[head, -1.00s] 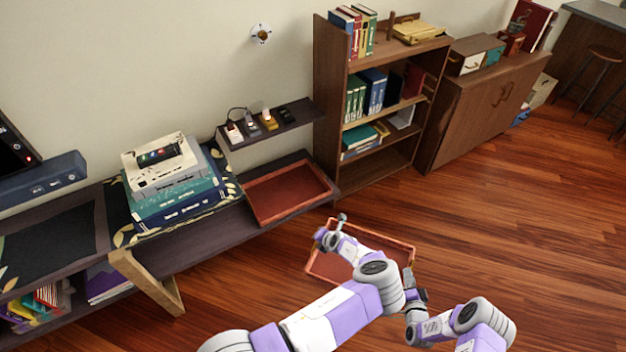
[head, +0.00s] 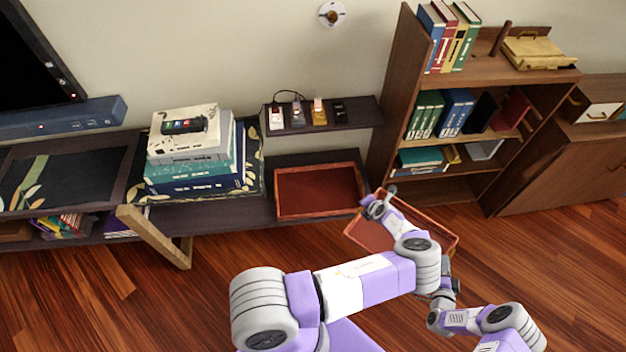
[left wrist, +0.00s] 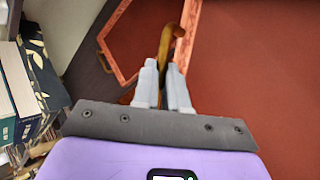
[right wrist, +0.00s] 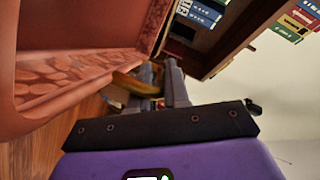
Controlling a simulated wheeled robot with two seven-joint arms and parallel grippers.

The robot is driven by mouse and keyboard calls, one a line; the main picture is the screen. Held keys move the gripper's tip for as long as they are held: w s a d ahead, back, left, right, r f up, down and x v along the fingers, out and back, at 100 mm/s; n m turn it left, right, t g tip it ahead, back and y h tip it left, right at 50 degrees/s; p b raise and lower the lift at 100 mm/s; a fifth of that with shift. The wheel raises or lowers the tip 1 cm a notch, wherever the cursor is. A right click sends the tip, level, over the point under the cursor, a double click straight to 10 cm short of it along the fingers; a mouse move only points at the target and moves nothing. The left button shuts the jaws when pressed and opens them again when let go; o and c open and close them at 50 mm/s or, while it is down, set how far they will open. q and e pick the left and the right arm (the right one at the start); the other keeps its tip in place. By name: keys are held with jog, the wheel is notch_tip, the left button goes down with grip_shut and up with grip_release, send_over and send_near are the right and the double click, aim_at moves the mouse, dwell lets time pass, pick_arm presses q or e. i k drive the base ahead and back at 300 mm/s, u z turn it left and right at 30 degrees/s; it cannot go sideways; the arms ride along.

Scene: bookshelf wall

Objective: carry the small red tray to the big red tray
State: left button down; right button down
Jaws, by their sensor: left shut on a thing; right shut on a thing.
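The small red tray (head: 368,236) is a shallow tray with a lighter rim, held off the floor between my two grippers and partly hidden by my left arm. My left gripper (head: 386,194) is shut on its far-left end; the left wrist view shows the jaws on a brass-coloured handle (left wrist: 180,32). My right gripper (head: 448,268) is shut on the opposite end, and the tray's side (right wrist: 70,85) fills the left of the right wrist view. The big red tray (head: 318,190) lies empty on the low dark bench, just left of and beyond the small tray.
A stack of books and boxes (head: 195,160) stands on the bench left of the big tray. A small wall shelf (head: 362,112) with several little devices hangs above it. A tall bookcase (head: 388,130) rises to the right. Open wooden floor (head: 560,255) lies at right.

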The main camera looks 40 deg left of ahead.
aim_at(317, 193)
jog(key=u, duration=0.5)
jog(key=i, duration=0.75)
jog(key=u, duration=0.8)
jog(key=i, duration=0.3)
jog(key=u, duration=0.15)
